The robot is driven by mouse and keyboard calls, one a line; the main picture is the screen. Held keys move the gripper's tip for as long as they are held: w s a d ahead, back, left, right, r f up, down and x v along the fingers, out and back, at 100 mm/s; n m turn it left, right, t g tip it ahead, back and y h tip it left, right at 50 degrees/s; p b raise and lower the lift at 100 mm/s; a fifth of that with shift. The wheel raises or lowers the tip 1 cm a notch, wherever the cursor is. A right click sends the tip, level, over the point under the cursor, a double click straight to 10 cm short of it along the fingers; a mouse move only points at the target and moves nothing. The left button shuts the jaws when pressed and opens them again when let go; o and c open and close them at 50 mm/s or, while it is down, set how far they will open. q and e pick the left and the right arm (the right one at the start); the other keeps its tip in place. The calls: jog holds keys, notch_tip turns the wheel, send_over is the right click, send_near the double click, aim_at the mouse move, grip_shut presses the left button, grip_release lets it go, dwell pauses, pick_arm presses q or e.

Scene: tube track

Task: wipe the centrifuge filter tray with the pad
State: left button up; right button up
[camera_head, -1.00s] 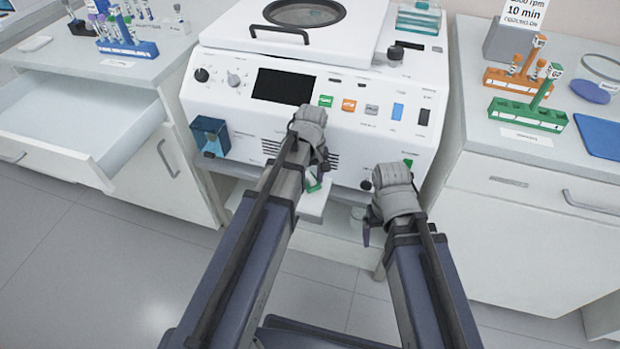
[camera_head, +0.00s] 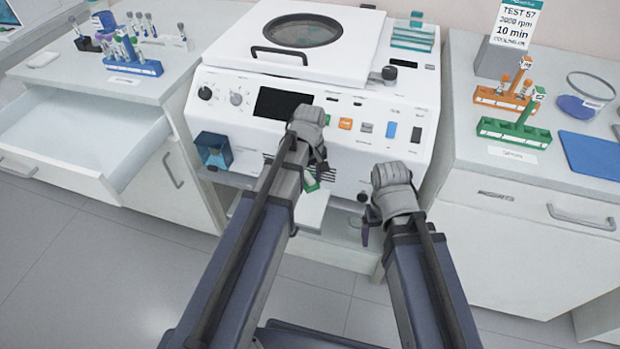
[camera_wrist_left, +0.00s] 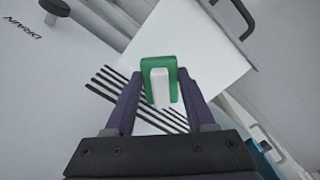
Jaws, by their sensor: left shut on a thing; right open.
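The white filter tray (camera_head: 312,212) sticks out below the front of the white centrifuge (camera_head: 345,150). It also shows as a flat white sheet-like surface in the left wrist view (camera_wrist_left: 192,38). My left gripper (camera_head: 313,172) is shut on the green and white pad (camera_head: 309,183), in front of the centrifuge and over the tray area. In the left wrist view the pad (camera_wrist_left: 158,68) sits between the fingers, overlapping the tray's edge; I cannot tell whether it touches the tray. My right gripper (camera_head: 368,215) is open and empty, low before the centrifuge, right of the tray.
A blue box (camera_head: 213,150) is fixed on the centrifuge's lower left front. An open drawer (camera_head: 85,140) juts out at the left. Green (camera_head: 514,131) and orange (camera_head: 503,98) racks stand on the right counter. A blue tube rack (camera_head: 132,64) stands on the left counter.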

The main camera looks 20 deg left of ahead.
pick_arm(q)
notch_tip(320, 180, up, 3)
jog(key=p, duration=0.3)
dwell(0.5)
